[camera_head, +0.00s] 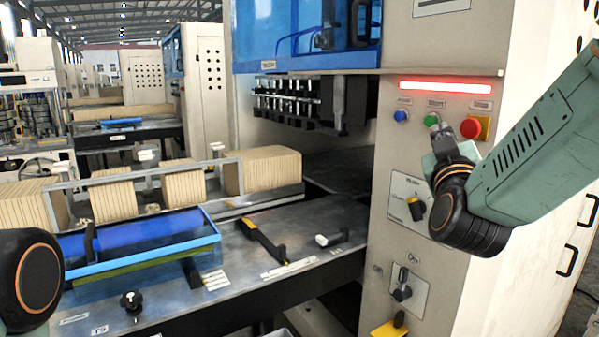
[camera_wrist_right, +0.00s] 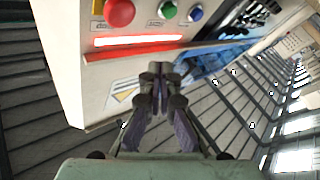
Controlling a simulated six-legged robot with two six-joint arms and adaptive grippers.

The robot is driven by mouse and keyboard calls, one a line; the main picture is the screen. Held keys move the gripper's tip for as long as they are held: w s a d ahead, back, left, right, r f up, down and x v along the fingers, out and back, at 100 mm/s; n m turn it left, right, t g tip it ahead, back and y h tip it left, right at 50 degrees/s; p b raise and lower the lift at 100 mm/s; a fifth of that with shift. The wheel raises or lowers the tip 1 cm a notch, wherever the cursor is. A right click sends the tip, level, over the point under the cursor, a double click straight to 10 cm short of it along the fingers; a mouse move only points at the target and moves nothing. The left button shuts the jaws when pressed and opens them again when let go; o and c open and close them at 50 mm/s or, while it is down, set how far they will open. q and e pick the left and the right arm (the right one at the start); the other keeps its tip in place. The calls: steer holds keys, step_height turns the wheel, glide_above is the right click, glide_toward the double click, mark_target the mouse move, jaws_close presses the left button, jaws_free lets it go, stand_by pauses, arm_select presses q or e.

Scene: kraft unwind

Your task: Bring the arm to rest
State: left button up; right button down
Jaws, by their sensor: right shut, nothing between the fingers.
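My right arm (camera_head: 535,150) comes in from the right in the head view, and its dark wrist joint (camera_head: 468,215) is in front of the machine's control panel. My right gripper (camera_wrist_right: 159,72) shows in the right wrist view with its fingers together and nothing between them. The red button (camera_head: 471,128), green button (camera_head: 431,119) and blue button (camera_head: 400,116) sit just above my wrist. In the wrist view the panel appears turned over, beyond the fingers. Only a dark joint of my left arm (camera_head: 32,280) shows at lower left; its gripper is out of view.
A red light bar (camera_head: 446,87) glows above the buttons. A yellow-and-black switch (camera_head: 415,208) sits close left of my wrist. The metal worktable (camera_head: 300,240) holds a blue-rimmed tray (camera_head: 140,262) and stacks of kraft-coloured material (camera_head: 262,170). A lower knob (camera_head: 402,290) is on the panel.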

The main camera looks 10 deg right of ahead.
steer(key=s+a+f+g+y+b, duration=0.3)
steer(key=f, duration=1.1)
steer(key=s+a+f+m+g+y+b, duration=0.1)
steer(key=s+a+f+g+y+b, duration=0.15)
steer(key=f, duration=1.15)
steer(key=s+a+f+g+y+b, duration=0.2)
steer(key=a+f+g+y+b, duration=0.15)
steer(key=f, duration=1.05)
steer(key=s+a+f+g+b, duration=0.2)
steer(key=s+f+g+b, duration=0.8)
steer(key=s+f, duration=2.1)
step_height(320, 180, down, 4)
steer(key=shift+a+r+g+b, duration=0.2)
steer(key=shift+g+b, duration=0.1)
steer(key=shift+b, duration=0.65)
steer(key=shift+s+d, duration=0.15)
steer(key=shift+s, duration=0.05)
